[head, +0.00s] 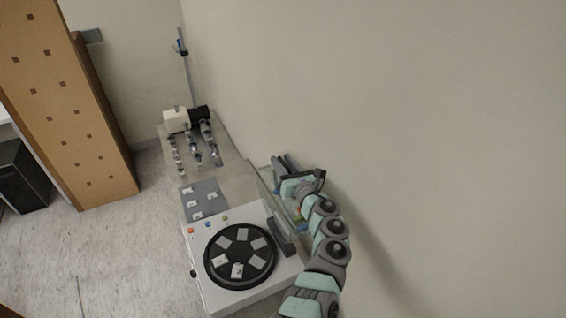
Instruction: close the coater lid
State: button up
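The coater (207,255) is a white box at the front of the bench, with colored buttons along its back edge. Its round black platter (212,272) is uncovered and carries several grey square pieces. A dark grey bar (281,236) lies along the coater's right side. A pale, see-through panel (264,178), which looks like the raised lid, stands behind that side, partly hidden by my arm. My gripper (285,163) is at the panel's far upper end, its dark fingers pointing away. Whether it touches the panel, or is open or shut, I cannot tell.
A grey mat (205,187) with several small white pieces lies behind the coater. Several small metal-and-glass items and a white-and-black device (177,120) stand farther back. A bare wall (400,110) rises close on the right. The space above the platter is clear.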

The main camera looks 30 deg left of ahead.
jog(key=shift+c, duration=0.5)
grip_shut()
dwell(0.8)
